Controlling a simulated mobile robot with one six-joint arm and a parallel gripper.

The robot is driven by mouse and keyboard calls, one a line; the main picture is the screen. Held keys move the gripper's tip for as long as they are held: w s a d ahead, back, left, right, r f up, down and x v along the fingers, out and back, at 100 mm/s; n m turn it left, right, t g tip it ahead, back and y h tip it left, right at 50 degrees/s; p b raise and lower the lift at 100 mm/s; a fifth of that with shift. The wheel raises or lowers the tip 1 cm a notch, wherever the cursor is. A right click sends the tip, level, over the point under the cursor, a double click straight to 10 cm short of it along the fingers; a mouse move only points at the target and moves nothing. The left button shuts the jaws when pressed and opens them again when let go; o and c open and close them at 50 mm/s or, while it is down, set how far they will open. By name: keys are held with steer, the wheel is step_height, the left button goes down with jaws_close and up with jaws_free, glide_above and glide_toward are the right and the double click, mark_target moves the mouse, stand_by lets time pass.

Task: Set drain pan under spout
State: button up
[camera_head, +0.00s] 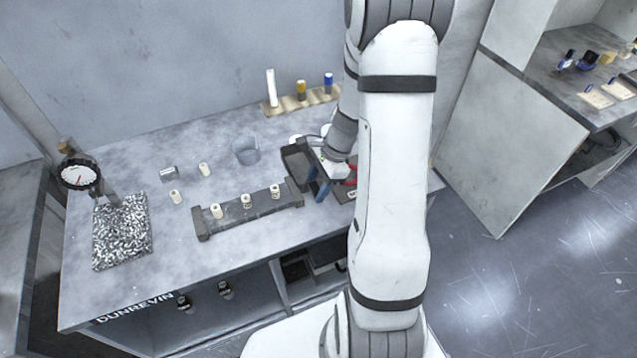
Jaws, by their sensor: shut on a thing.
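My gripper (318,182) is at the right part of the bench, with blue fingers pointing down to the left. It is shut on a dark, shallow, open-topped pan (296,160), which looks like the drain pan. The pan is just left of my gripper and just behind the right end of a grey rack. I cannot tell whether the pan touches the bench. My arm covers much of the area to the right, where a bit of red and a dark edge show beside the gripper. I cannot make out a spout.
The grey rack (236,214) holds several small white cylinders. A clear beaker (246,152), a metal cylinder (169,174) and two white vials stand behind it. A speckled mat (122,236) and a dial gauge (80,175) are at left. A wooden strip (300,102) with bottles is at the back.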

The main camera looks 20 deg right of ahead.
steer(key=o, duration=1.1)
steer(key=shift+o, duration=0.2)
